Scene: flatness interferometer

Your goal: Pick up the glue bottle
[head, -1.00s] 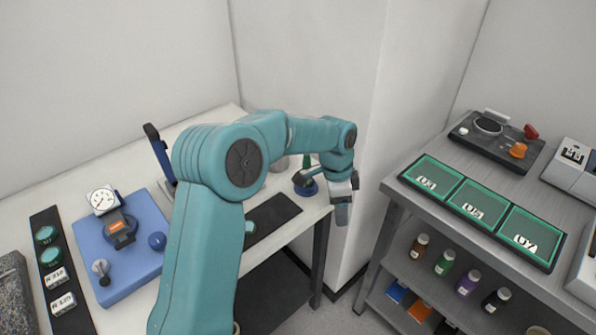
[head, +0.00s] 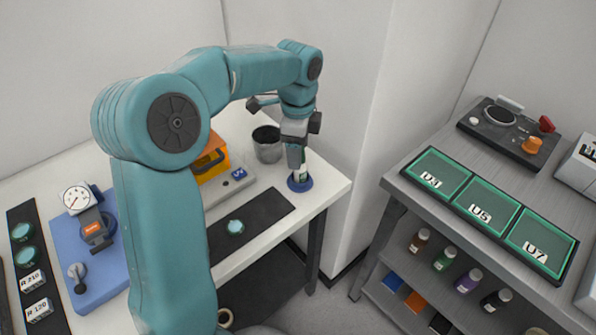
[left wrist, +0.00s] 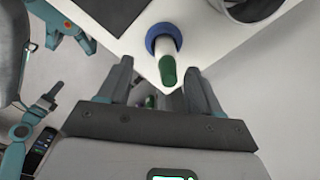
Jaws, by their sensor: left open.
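The glue bottle (head: 302,173) stands upright in a round blue base (head: 300,184) near the table's right corner. In the left wrist view the bottle (left wrist: 165,48) is white with a green cap, pointing toward the camera. My left gripper (head: 296,157) points down over the bottle and partly hides it. In the left wrist view the fingers of my left gripper (left wrist: 160,88) are apart, with the cap just ahead of the gap between them. Nothing is held.
A metal cup (head: 268,147) stands close behind and left of the bottle. A grey shelf unit (head: 400,195) stands right, across a gap.

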